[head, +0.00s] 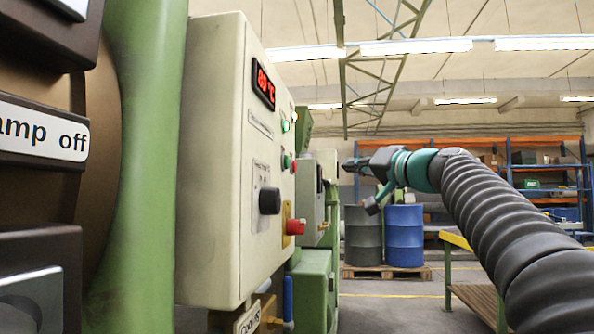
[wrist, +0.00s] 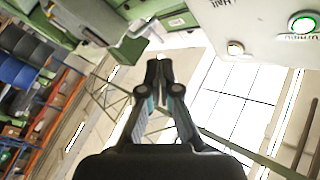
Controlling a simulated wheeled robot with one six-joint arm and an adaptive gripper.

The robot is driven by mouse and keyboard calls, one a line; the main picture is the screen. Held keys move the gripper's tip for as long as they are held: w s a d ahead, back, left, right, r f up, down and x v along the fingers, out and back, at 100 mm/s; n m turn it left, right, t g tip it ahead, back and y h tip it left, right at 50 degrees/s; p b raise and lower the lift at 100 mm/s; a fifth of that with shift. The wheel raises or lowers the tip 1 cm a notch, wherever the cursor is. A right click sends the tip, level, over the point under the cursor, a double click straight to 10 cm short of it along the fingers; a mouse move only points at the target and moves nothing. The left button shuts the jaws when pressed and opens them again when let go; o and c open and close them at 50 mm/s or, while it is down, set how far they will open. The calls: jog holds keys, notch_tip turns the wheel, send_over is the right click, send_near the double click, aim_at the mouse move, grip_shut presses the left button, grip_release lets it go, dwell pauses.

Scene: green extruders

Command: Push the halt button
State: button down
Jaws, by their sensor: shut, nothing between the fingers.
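A cream control box (head: 215,150) stands left of centre in the head view. Its right-hand face carries small green buttons (head: 285,161), a red button (head: 293,167), a black knob (head: 269,200) and a red mushroom button (head: 295,227) on yellow. Part of a pale panel (wrist: 270,45) shows at upper right in the wrist view, with a lit green button (wrist: 303,22), a small pale button (wrist: 235,48) and upside-down "Halt" lettering at the top edge. Which button that lettering marks is unclear. My gripper (head: 348,165) is shut and empty, right of the box and apart from it.
A green column (head: 135,150) and a "lamp off" label (head: 42,131) are close at left. Grey (head: 363,236) and blue drums (head: 404,238) stand on a pallet (head: 390,272) behind. A green-framed bench (head: 475,290) stands at right. Air around my gripper looks clear.

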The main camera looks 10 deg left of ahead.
jog(key=shift+a, duration=0.1)
jog(key=a+p, duration=0.1)
jog(key=a, duration=0.7)
jog(key=shift+a+p, duration=0.35)
jog(key=shift+w, duration=0.1)
dwell(1.4)
jog(key=shift+a, duration=0.4)
jog(key=shift+a, duration=0.4)
dwell(0.6)
jog(key=shift+d, duration=0.15)
jog(key=shift+d+b, duration=0.35)
jog(key=shift+d, duration=0.3)
jog(key=shift+d, duration=0.1)
jog(key=shift+d+b, duration=0.7)
jog(key=shift+d, duration=1.75)
